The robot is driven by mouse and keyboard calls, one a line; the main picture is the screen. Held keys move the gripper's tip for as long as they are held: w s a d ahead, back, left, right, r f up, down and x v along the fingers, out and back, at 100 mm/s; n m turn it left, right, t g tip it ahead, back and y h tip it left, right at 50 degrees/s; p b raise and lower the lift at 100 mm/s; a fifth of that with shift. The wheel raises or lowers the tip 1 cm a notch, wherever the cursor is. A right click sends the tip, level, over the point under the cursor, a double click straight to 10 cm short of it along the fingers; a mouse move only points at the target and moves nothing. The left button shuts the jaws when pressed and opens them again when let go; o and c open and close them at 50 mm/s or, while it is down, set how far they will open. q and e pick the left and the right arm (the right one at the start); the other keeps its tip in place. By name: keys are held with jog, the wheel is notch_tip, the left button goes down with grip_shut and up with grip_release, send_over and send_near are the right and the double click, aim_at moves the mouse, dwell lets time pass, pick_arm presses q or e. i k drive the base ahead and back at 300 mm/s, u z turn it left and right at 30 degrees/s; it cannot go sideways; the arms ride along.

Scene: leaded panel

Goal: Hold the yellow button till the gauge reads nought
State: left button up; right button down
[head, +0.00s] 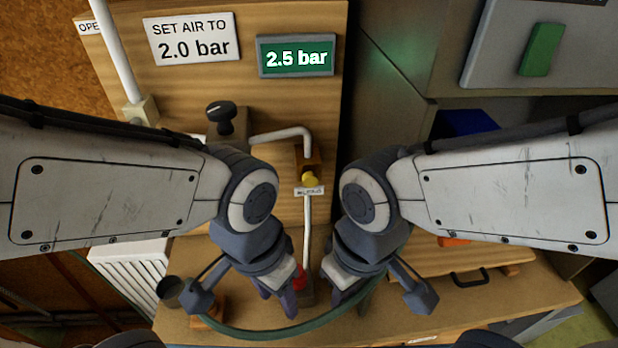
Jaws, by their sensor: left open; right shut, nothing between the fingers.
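The yellow button (311,178) sits on a small brown block on the upright wooden board, above a small white label too small to read. The gauge (296,57) is a green display higher on the board and reads 2.5 bar. My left gripper (278,303) is open, low in front of the board, below and left of the button. My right gripper (336,297) is shut and empty, below and slightly right of the button. Both grippers are apart from the button, which shows unobstructed between my arms.
A sign (193,38) reads "SET AIR TO 2.0 bar". A black knob (221,112) and white pipe (281,136) are on the board. A red part (300,278) shows between the grippers. A green hose (270,334) curves over the bench. A green-switch panel (541,49) is upper right.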

aim_at(310, 179)
jog(key=z, duration=2.3)
jog(key=k, duration=1.4)
jog(key=u, duration=2.35)
